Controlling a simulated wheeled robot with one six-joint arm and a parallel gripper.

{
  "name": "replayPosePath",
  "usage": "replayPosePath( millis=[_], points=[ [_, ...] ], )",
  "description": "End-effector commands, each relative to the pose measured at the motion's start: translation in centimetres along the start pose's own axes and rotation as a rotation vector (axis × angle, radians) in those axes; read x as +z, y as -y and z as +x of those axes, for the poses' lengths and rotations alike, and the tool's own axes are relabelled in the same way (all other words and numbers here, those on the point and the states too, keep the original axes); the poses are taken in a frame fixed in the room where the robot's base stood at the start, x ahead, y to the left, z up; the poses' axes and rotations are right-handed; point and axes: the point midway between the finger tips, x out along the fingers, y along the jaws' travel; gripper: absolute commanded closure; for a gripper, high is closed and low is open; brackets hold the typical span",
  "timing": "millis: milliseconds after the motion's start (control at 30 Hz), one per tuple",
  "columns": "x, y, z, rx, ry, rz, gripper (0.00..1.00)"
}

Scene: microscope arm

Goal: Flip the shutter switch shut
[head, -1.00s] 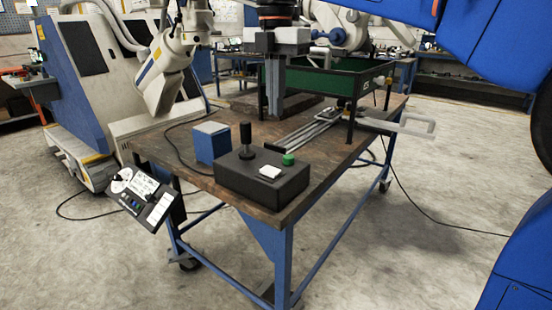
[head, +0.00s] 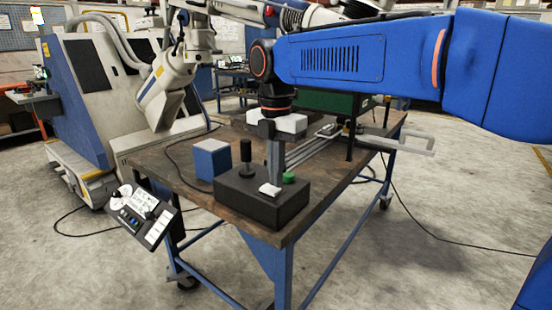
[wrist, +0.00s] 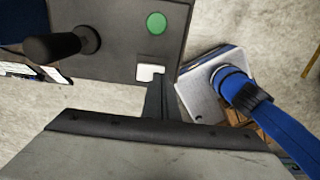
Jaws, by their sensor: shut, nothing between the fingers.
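A black control box (head: 258,206) sits at the near end of the wooden table. On its top is a white switch (head: 269,190), which also shows in the wrist view (wrist: 146,72). My gripper (head: 273,181) is shut and empty, pointing down with its fingertips just at the white switch. In the wrist view the fingers (wrist: 160,88) cover a lower right part of the switch. I cannot tell whether they touch it, or which way it is tipped.
On the same box a black joystick (head: 246,157) stands upright left of my fingers, and a green button (head: 289,177) is close behind them. A blue box (head: 210,158) stands left of the control box. A tilted dial panel (head: 143,213) hangs off the table's left edge.

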Motion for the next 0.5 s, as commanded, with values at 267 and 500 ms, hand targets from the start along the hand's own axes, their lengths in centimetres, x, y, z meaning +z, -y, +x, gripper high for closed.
replayPosePath(
  millis=[267,500],
  points=[
    [0.00,0.00,1.03,0.000,0.000,0.000,1.00],
    [0.00,0.00,1.03,0.001,0.000,0.000,1.00]
  ],
)
